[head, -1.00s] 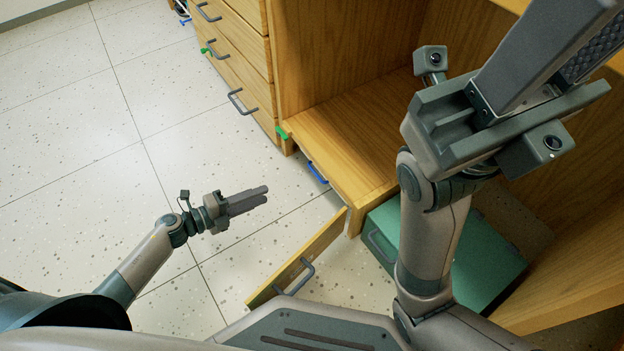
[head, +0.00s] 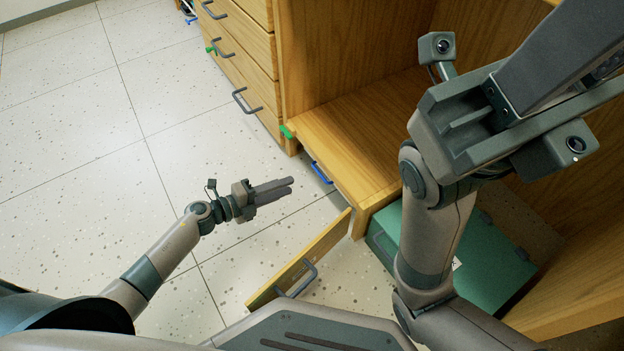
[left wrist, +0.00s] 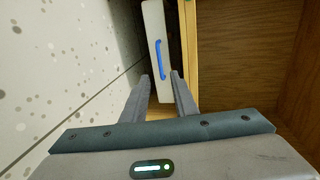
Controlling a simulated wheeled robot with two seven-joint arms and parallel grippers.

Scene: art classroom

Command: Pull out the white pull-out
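The white pull-out (left wrist: 152,25) shows in the left wrist view as a narrow pale front with a blue handle (left wrist: 160,58). In the head view the blue handle (head: 321,172) shows low on the wooden cabinet's side, and the white front is barely visible. My left gripper (head: 291,186) is near the floor, left of the handle and apart from it. In the left wrist view its fingers (left wrist: 161,78) stand apart with nothing between them, the handle lying just beyond. My right gripper (head: 560,55) is raised at the upper right, its fingertips cut off by the frame.
An opened wooden door (head: 302,262) with a grey handle stands below the cabinet (head: 350,130). A green box (head: 480,250) is inside on the right. Wooden drawers (head: 240,60) with grey handles stand at the back. The speckled floor (head: 90,150) at left is clear.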

